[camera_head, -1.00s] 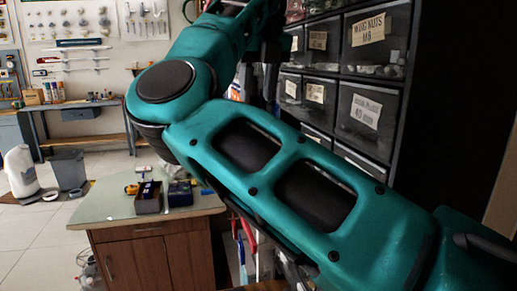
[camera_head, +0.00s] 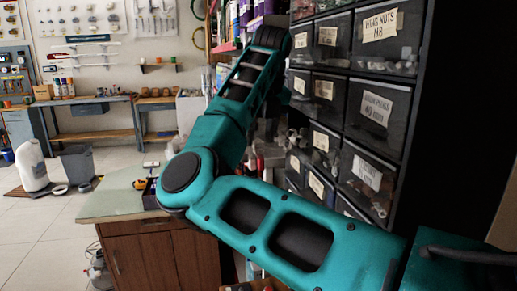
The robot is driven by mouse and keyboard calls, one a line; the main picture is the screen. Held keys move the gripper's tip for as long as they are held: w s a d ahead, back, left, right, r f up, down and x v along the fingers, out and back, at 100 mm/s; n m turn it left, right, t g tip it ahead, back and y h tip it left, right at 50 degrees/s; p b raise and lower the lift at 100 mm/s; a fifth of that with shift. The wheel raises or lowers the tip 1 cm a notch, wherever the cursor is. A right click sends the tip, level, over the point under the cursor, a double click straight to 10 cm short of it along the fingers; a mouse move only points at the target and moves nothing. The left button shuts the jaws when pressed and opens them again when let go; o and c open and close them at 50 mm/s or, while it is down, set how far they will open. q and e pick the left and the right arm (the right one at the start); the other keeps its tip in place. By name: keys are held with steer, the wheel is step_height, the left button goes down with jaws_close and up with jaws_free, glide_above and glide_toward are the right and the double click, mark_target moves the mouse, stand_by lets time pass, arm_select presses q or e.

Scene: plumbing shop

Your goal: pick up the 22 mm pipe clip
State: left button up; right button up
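I cannot pick out a 22 mm pipe clip in the head view. A black drawer cabinet (camera_head: 399,151) with labelled see-through drawers stands at the right. One label (camera_head: 380,25) reads wing nuts M8; another label (camera_head: 376,108) seems to read 40 mm, and most others are too small to read. My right arm comes in from the lower right, bends at the elbow and reaches up in front of the cabinet's left side. Its gripper fingers cannot be made out, hidden behind or beyond the arm. My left gripper is not in view.
A wooden cabinet with a pale green top (camera_head: 112,200) stands at lower left, with a dark box (camera_head: 150,194) partly behind my elbow. A workbench (camera_head: 92,120) stands along the back wall. A white container (camera_head: 31,167) and a grey bin (camera_head: 76,163) stand on the open floor at left.

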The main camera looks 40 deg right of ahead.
steer(key=shift+w+f, duration=0.15)
steer(key=shift+f, duration=0.45)
steer(key=shift+c, duration=0.3)
jaws_close()
